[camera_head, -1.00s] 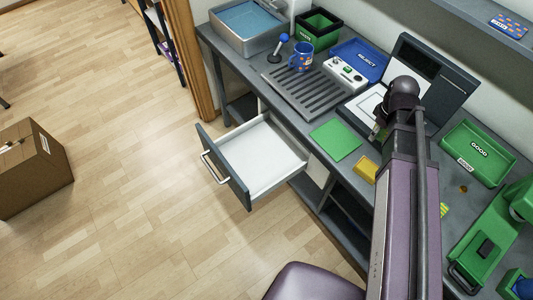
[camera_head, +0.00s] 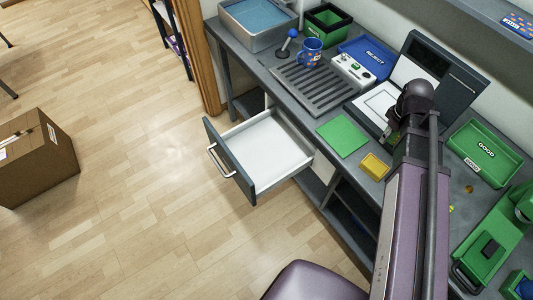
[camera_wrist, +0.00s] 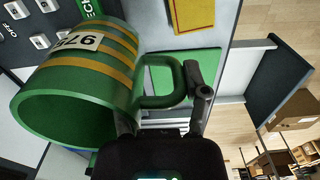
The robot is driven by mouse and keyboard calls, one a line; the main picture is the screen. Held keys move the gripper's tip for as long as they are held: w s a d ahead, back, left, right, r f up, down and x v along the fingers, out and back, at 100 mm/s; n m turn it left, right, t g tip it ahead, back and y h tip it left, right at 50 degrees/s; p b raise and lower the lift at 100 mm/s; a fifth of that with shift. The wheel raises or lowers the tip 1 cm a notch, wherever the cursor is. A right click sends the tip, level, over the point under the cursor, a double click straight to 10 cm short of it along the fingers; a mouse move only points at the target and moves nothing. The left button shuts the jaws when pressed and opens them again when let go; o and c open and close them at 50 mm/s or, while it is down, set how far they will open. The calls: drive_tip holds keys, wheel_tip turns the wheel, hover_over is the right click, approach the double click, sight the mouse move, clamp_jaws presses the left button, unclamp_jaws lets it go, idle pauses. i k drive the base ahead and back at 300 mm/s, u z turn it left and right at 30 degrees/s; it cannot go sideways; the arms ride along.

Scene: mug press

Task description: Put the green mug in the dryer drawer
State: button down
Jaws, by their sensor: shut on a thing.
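The green mug (camera_wrist: 75,95) has tan stripes and a white label. It lies large and tilted on the left of the wrist view, its open mouth toward the lower left. My gripper (camera_wrist: 165,110) is shut on it at the handle side; the exact grip is partly hidden. In the head view, my arm hides nearly all of the mug and the gripper. The dryer drawer (camera_head: 262,150) stands pulled out from the bench, with a white, empty inside and a grey front. Its dark front panel also shows at the right of the wrist view (camera_wrist: 272,72), apart from the mug.
The bench holds a green mat (camera_head: 343,137), a yellow block (camera_head: 375,165), a ribbed rack (camera_head: 310,88), a blue mug (camera_head: 311,52), a REJECT tray (camera_head: 372,58) and a GOOD tray (camera_head: 487,150). A cardboard box (camera_head: 38,158) stands on the floor.

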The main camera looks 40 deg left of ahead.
sight(262, 153)
drive_tip(key=k, duration=1.6)
drive_tip(key=u, duration=0.65)
drive_tip(key=i, duration=1)
drive_tip(key=u, duration=0.05)
